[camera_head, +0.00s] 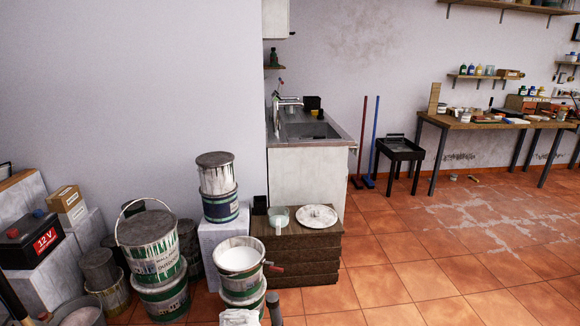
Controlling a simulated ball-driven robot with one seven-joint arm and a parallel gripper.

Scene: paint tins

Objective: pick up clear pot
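The clear pot (279,214) is a small, see-through, greenish vessel. It stands on the left part of a dark brown wooden stack (310,261), just right of the white wall corner. A round white lid or plate (317,216) with a small knob lies on the same top, to the right of the pot. Nothing is seen gripping the pot. My gripper cannot be made out in this view.
An open tin of white paint (239,260) stands in front, left of the stack. Stacked tins (217,186) and a handled bucket (147,242) stand further left. A sink counter (312,165) rises behind. The tiled floor to the right (420,270) is mostly clear.

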